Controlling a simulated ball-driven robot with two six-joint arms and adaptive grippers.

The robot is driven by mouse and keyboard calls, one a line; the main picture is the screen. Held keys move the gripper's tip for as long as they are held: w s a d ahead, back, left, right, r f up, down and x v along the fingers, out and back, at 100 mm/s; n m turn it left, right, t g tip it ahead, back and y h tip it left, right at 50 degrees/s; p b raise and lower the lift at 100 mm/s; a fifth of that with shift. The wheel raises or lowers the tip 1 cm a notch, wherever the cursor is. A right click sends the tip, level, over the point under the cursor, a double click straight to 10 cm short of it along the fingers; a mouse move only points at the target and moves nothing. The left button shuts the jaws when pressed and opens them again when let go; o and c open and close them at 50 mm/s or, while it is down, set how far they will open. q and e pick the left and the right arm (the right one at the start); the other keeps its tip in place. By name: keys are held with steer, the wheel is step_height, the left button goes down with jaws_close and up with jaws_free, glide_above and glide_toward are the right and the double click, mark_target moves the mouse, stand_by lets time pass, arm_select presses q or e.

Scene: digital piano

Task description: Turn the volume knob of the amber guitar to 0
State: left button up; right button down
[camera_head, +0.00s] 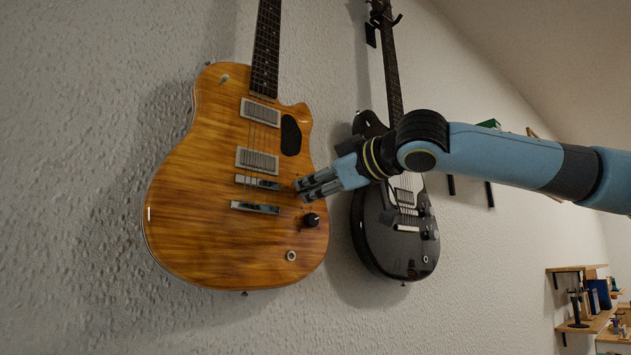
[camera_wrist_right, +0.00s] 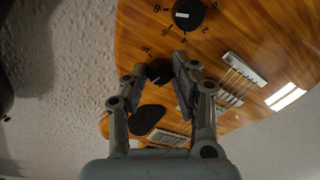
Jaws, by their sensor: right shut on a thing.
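The amber guitar (camera_head: 190,190) hangs on the wall at the left of the head view, its wood face also showing in the wrist view (camera_wrist_right: 235,40). Its upper black knob (camera_wrist_right: 159,72) sits between the fingers of my right gripper (camera_head: 301,190), which is shut on it. In the head view the fingers hide this knob. In the wrist view its pointer is too dark to read. A lower black knob (camera_head: 311,220) is free, with a white mark and printed numbers around it in the wrist view (camera_wrist_right: 187,14). I cannot read which knob is volume. My left gripper is not in view.
A black guitar (camera_head: 380,240) hangs close to the right, behind my right arm. Metal pickups (camera_head: 257,160) and a bridge (camera_head: 255,208) lie left of the gripper. Wooden shelves (camera_head: 585,320) with small items are at the far lower right.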

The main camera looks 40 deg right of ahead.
steer(key=shift+a+f+n+t+h+b, duration=0.1)
steer(key=shift+n+h+b, duration=0.6)
steer(key=shift+n, duration=4.15)
steer(key=shift+a+r+n+t+h+b, duration=0.15)
steer(key=shift+n+b, duration=1.1)
steer(key=shift+n, duration=3.65)
steer(key=shift+a+f+n+t+h+b, duration=0.25)
steer(key=shift+n+b, duration=0.7)
steer(key=shift+n, duration=3.9)
steer(key=shift+d+r, duration=0.15)
steer(key=c, duration=1.1)
jaws_free()
steer(key=shift+d, duration=0.1)
steer(key=shift+o, duration=0.2)
